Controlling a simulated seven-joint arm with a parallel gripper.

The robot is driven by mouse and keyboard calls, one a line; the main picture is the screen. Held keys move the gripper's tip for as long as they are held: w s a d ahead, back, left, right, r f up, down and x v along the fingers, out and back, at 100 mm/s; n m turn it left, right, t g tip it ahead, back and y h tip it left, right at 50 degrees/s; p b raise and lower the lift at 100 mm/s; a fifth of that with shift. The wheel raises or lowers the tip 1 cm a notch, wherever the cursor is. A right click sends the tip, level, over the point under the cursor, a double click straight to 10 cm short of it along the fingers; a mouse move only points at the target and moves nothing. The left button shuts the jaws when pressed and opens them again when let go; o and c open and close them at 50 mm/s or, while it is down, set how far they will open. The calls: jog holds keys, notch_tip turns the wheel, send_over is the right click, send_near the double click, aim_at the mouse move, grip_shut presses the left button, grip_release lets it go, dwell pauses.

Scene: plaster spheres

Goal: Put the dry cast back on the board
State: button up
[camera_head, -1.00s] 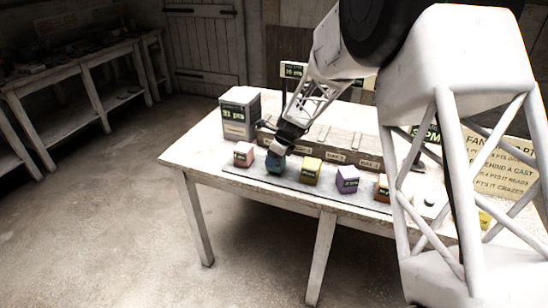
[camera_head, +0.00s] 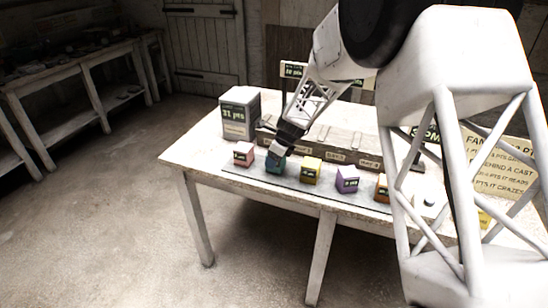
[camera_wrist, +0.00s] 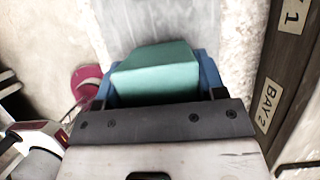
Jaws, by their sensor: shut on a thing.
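My gripper (camera_head: 278,152) points down at the front left of the table. The board (camera_head: 328,184) is a flat grey strip along the table's front. I cannot tell whether the teal block touches it.
A long wooden box (camera_head: 325,146) with bay labels runs behind the row; its labelled side (camera_wrist: 270,95) is at right in the wrist view. A grey box (camera_head: 240,113) with a points display stands behind left. A written sign (camera_head: 500,165) is at right.

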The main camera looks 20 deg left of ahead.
jog(key=shift+f, duration=0.45)
jog(key=o, duration=1.3)
jog(key=shift+c, duration=0.2)
jog(key=shift+f, duration=0.1)
jog(key=shift+r, duration=0.25)
jog(key=shift+r, duration=1.8)
